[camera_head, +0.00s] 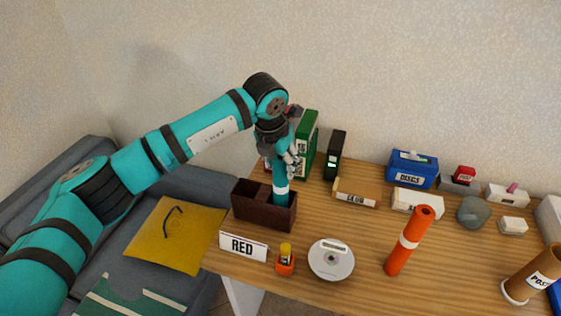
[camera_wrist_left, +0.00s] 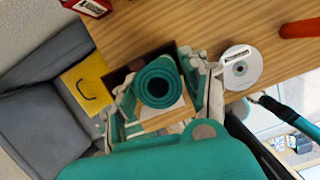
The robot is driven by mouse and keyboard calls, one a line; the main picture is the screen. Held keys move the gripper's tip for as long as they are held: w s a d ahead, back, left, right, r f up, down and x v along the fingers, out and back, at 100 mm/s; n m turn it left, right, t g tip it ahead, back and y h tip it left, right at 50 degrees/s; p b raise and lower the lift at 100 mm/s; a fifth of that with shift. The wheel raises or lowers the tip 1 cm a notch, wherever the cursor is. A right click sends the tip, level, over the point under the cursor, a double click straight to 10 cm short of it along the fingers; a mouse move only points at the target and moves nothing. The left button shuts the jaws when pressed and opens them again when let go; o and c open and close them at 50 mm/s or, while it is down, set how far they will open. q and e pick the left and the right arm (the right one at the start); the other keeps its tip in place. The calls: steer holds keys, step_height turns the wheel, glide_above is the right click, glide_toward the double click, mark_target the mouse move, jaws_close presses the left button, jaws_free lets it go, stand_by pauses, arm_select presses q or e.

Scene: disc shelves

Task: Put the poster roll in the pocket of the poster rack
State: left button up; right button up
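The teal poster roll (camera_head: 280,187) stands upright with a white band around it. Its lower part is inside the right pocket of the dark brown poster rack (camera_head: 262,217), hidden by the front wall. My left gripper (camera_head: 287,160) is over the rack, around the upper part of the roll. In the left wrist view the roll's coiled end (camera_wrist_left: 158,82) shows between the fingers (camera_wrist_left: 160,68), which look shut on it. My right arm (camera_wrist_left: 285,118) shows small at the right of that view; its finger state is unclear.
An orange roll (camera_head: 401,253) stands on the wooden table. A white disc (camera_head: 331,259), a RED sign (camera_head: 243,246) and a small orange holder (camera_head: 285,264) are in front of the rack. Green (camera_head: 307,140) and black (camera_head: 335,156) cases stand behind it. A blue box (camera_head: 412,170) is farther right.

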arm_select(q)
steer(key=shift+o, duration=0.9)
steer(key=shift+r+p, duration=0.25)
steer(key=shift+p, duration=0.05)
steer(key=b+v, duration=0.4)
steer(key=v, duration=0.8)
steer(key=shift+d+f, duration=0.1)
steer(key=shift+d, duration=0.05)
